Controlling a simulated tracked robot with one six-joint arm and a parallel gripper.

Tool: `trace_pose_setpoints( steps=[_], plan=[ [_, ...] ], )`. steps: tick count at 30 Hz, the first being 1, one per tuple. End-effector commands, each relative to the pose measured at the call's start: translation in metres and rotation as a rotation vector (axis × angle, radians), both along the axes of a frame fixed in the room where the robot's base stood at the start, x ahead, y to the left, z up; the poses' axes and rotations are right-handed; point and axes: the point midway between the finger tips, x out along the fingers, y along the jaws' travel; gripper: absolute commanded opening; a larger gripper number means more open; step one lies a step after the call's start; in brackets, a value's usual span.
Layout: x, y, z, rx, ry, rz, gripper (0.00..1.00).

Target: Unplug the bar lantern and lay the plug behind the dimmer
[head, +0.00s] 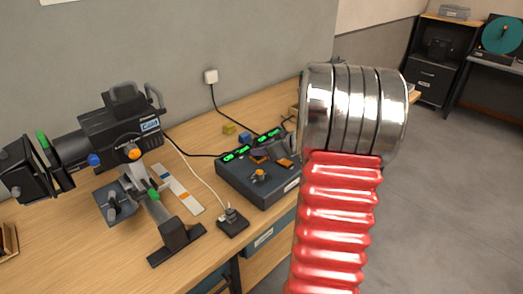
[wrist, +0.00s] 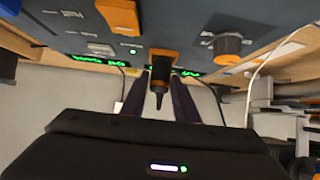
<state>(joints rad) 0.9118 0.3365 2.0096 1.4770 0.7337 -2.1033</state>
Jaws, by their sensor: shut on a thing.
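The dimmer (head: 262,190) is a dark box with green displays on the wooden desk; its panel also fills the top of the wrist view (wrist: 190,28). My gripper (wrist: 160,98) is shut on an orange plug (wrist: 162,65) with a black tapered end, at the display edge of the dimmer. I cannot tell whether the plug is still seated. In the head view my arm partly hides the gripper (head: 281,147). A black lantern (head: 118,130) stands on the left; a cable runs from it toward the dimmer. I cannot read its label surely.
A black block (head: 232,222) with a white cable sits in front of the dimmer. A wall socket (head: 211,76) with a black cable is behind. Small yellow (head: 229,128) and blue (head: 245,138) blocks lie behind the dimmer, with bare desk around them.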

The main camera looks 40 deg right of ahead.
Motion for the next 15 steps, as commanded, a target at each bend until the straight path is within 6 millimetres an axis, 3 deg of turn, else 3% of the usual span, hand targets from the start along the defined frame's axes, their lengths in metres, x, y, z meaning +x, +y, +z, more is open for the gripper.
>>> trace_pose_setpoints(
  steps=[15],
  plan=[
    [0.0002, -0.0003, 0.0065, -0.001, -0.002, 0.0, 0.01]
  ],
)
